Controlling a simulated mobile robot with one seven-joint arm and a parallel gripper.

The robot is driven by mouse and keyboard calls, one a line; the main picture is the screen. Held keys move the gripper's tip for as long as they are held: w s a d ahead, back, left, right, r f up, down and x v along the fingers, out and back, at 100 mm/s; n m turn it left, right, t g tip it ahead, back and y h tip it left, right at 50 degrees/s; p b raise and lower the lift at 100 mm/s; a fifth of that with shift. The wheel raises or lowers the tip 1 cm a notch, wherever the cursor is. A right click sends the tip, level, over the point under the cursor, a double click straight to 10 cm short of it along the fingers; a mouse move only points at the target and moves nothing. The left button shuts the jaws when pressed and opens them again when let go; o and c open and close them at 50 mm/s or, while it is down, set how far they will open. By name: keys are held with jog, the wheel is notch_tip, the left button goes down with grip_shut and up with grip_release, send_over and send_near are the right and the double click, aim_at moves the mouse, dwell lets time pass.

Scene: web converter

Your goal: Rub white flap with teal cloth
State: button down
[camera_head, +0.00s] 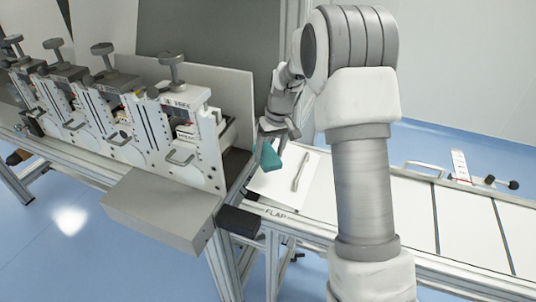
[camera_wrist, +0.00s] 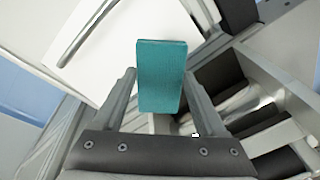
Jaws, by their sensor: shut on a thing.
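The teal cloth (camera_head: 268,157) is held in my gripper (camera_head: 272,140), near the left edge of the white flap. In the wrist view the cloth (camera_wrist: 161,76) is a folded rectangular pad between the two fingers of my gripper (camera_wrist: 160,95). The white flap (camera_head: 283,187) is a flat panel with a grey bar handle (camera_head: 301,172), beside the word FLAP on the frame. It also shows at the upper left of the wrist view (camera_wrist: 107,62). The cloth overlaps the flap's edge in both views; I cannot tell whether they touch.
A row of white machine stations (camera_head: 185,135) with knobs stands on the left. A grey box (camera_head: 160,208) juts out in front, with a dark block (camera_head: 239,221) beside it. The white deck (camera_head: 465,220) on the right is mostly clear, with a handle and a tool at its back.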

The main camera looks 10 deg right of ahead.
jog(key=shift+r, duration=0.15)
jog(key=shift+s+d+r+p, duration=0.15)
jog(key=shift+r+p, duration=0.3)
jog(key=shift+r, duration=0.25)
jog(key=shift+d+r+p, duration=0.1)
jog(key=shift+r+p, duration=0.35)
jog(key=shift+r, duration=0.25)
